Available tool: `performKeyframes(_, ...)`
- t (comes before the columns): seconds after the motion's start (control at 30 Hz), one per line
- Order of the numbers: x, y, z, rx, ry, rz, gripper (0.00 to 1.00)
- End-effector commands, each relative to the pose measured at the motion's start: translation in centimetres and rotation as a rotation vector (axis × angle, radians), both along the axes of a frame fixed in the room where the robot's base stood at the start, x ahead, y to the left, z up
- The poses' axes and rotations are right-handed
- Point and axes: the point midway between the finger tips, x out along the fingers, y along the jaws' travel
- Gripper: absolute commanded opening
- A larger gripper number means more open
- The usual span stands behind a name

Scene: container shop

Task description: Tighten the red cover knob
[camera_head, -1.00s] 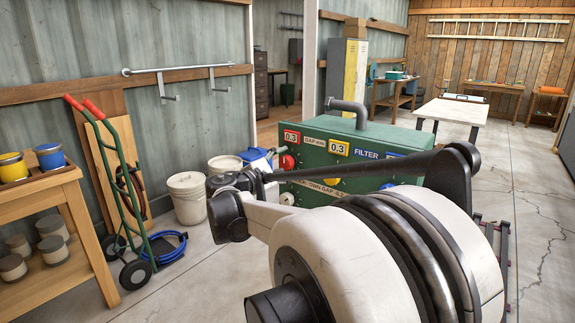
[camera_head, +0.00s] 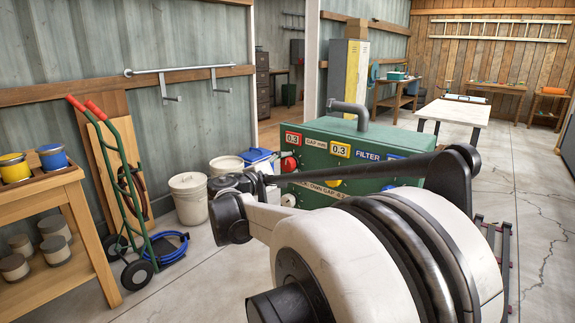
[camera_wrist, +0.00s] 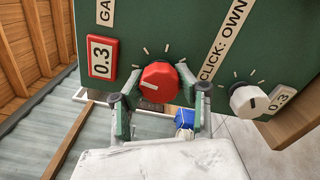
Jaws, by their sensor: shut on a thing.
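The red cover knob (camera_wrist: 160,82) sits on the front of a green machine (camera_wrist: 225,50) in the wrist view, with a pale pointer mark low on its face and white tick marks around it. My gripper (camera_wrist: 162,90) has one finger on each side of the knob and is shut on it. In the head view a red knob (camera_head: 289,165) shows on the green machine (camera_head: 372,141) beyond my arm.
White buckets (camera_head: 188,199), a green hand truck (camera_head: 128,190) and a wooden bench (camera_head: 68,186) stand left of the machine.

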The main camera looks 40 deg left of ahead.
Motion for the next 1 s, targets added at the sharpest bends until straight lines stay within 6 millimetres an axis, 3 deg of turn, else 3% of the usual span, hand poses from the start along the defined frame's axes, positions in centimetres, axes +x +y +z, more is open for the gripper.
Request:
performKeyframes(0.6,-0.03,0.00,0.05,0.481,0.003,0.000,0.06)
performKeyframes(1.0,-0.03,0.00,0.02,0.613,0.003,0.000,0.06)
